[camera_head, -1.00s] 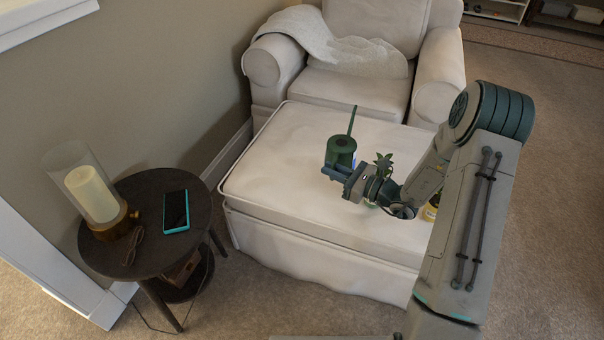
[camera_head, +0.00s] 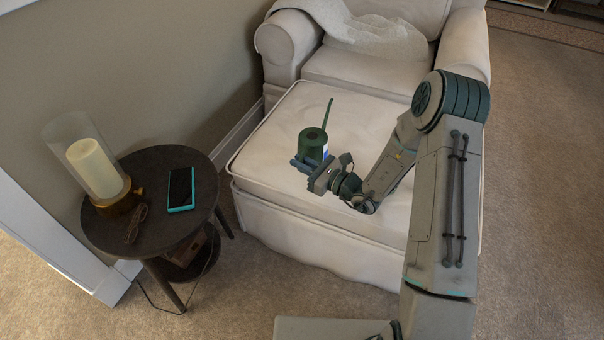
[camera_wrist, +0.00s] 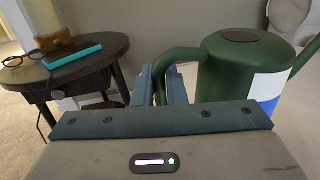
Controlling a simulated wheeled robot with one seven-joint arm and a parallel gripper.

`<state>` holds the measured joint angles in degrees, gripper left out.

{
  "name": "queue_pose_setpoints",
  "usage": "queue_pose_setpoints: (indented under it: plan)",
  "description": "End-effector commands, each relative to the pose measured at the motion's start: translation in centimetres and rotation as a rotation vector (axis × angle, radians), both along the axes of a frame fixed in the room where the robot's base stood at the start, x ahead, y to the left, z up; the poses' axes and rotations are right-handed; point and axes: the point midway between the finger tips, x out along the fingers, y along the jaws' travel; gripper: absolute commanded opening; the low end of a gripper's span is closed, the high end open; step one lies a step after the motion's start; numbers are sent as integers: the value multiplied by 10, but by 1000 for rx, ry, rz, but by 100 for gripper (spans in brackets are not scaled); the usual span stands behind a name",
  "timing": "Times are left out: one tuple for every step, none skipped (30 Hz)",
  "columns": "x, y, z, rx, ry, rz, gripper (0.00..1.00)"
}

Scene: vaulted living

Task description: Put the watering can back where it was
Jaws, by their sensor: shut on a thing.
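The green watering can (camera_head: 313,143) has a long thin spout and a white and blue label. In the head view it is over the cream ottoman (camera_head: 270,215), upright. My gripper (camera_head: 303,165) is shut on its handle. In the wrist view the can (camera_wrist: 243,65) stands upright at the right, and its curved handle (camera_wrist: 165,70) passes between the two blue fingers (camera_wrist: 163,85). I cannot tell exactly how high the can is above the ottoman.
A round dark side table (camera_head: 158,228) stands at the left with a candle lamp (camera_head: 95,170), a phone in a teal case (camera_head: 181,189) and glasses (camera_head: 136,224). A cream armchair (camera_head: 365,75) is behind the ottoman. A wall borders the left.

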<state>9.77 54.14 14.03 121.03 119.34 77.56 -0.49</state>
Motion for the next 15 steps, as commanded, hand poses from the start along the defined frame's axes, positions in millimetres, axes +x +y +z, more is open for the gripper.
queue_pose_setpoints:
  plan:
    - [0,0,-5,1,-3,0,0]
    - [0,0,-9,1,-2,-1,0]
    - [0,0,-15,1,-2,0,0]
    - [0,0,-20,1,-1,0,0]
    - [0,0,-25,0,0,0,0]
    - [0,0,-31,0,0,0,0]
    - [0,0,-35,1,-1,0,0]
    - [0,0,-37,1,-1,1,0]
    - [0,0,-38,1,-2,1,0]
    - [0,0,-38,1,-2,1,0]
    - [0,0,-38,2,-3,0,0]
    - [0,0,-37,2,-3,0,0]
    - [0,0,-37,2,-3,0,0]
    - [0,0,-37,2,-3,0,0]
    - [0,0,-37,2,-3,0,0]
